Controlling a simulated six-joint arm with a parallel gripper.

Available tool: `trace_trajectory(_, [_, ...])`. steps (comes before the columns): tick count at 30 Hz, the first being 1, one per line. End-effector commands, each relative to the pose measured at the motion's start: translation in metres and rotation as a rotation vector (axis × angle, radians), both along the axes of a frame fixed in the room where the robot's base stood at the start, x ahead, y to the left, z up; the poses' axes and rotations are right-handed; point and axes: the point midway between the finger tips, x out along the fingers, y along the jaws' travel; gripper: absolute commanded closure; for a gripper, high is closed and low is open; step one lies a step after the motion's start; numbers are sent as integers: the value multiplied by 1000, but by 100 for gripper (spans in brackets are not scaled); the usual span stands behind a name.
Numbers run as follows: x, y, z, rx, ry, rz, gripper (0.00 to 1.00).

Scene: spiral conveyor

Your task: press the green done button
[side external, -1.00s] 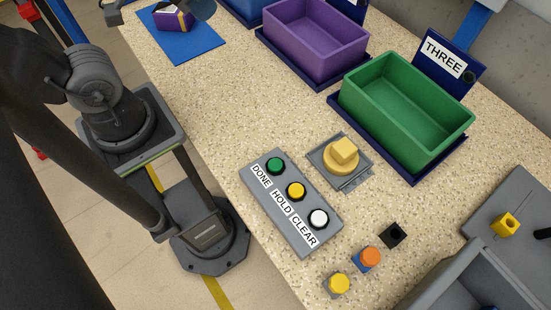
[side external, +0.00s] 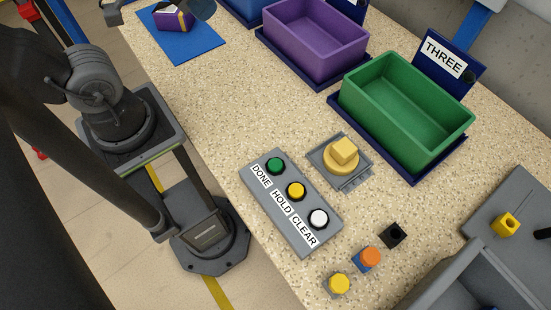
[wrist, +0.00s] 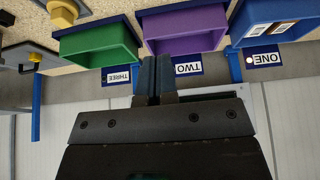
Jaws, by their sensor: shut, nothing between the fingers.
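The green done button (side external: 275,166) is the round cap at the upper left end of a grey button panel (side external: 299,236). A yellow hold button (side external: 296,190) and a white clear button (side external: 319,218) share that panel in the side view. My gripper (wrist: 155,62) shows in the wrist view with its dark fingers together and nothing between them. It is away from the panel, which I cannot make out in the wrist view. In the side view my fingertips are not clearly visible; my arm fills the left side.
A green bin (side external: 405,102) labelled THREE and a purple bin (side external: 316,40) stand behind the panel. A yellow knob on a grey plate (side external: 340,158) sits close beside the panel. Small yellow, orange and black pieces lie at the front right.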

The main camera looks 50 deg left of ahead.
Motion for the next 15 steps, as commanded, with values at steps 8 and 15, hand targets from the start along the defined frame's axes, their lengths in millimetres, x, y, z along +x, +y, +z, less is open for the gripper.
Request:
trace_trajectory(8, [1,-3,0,2,20,-12,100])
trace_trajectory(15, [10,-28,-6,45,213,-107,100])
